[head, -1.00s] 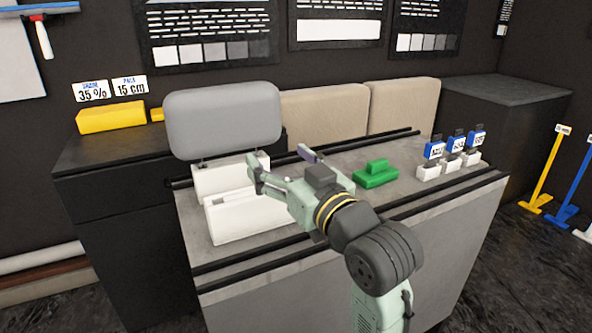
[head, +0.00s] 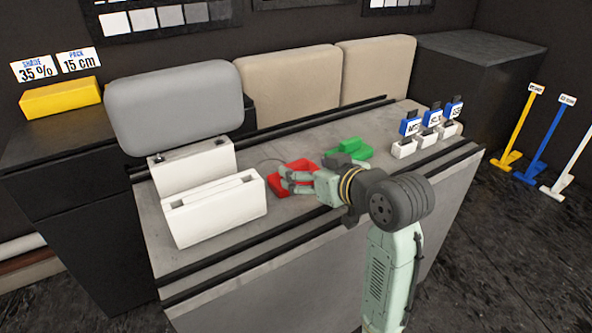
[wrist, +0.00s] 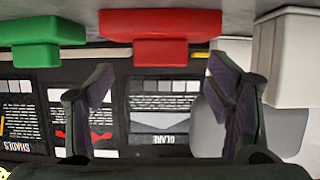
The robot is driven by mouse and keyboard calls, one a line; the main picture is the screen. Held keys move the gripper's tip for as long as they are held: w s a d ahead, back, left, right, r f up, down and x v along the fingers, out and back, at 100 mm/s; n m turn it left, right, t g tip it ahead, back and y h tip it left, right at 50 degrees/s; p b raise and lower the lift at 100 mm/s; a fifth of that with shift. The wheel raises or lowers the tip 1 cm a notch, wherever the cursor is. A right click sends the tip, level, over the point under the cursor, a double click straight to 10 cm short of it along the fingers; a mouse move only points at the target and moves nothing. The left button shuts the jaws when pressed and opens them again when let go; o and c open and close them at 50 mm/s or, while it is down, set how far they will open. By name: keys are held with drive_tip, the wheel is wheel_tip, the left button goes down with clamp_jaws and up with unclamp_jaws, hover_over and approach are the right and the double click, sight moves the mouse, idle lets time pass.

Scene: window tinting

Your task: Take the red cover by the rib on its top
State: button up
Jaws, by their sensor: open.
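The red cover (head: 277,186) lies on the grey bench top between a white block and the green cover. In the head view my gripper (head: 287,182) is in front of it and hides part of it, including most of its rib. The wrist view is upside down: the red cover (wrist: 160,22) is at the top, its rib (wrist: 160,52) hanging toward the space between my fingers. My gripper (wrist: 165,88) is open and empty. The rib lies beyond the fingertips, apart from them.
The green cover (head: 347,150) lies right of the red one. White slotted blocks (head: 213,210) stand to the left, close to one finger in the wrist view. Small white holders (head: 403,149) with blue tags stand at the right. Black rails run along the bench.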

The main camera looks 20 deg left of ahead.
sight(299, 166)
drive_tip(key=shift+x, duration=1.55)
drive_tip(key=shift+r, duration=0.1)
drive_tip(key=shift+c, duration=0.3)
drive_tip(key=c, duration=1.2)
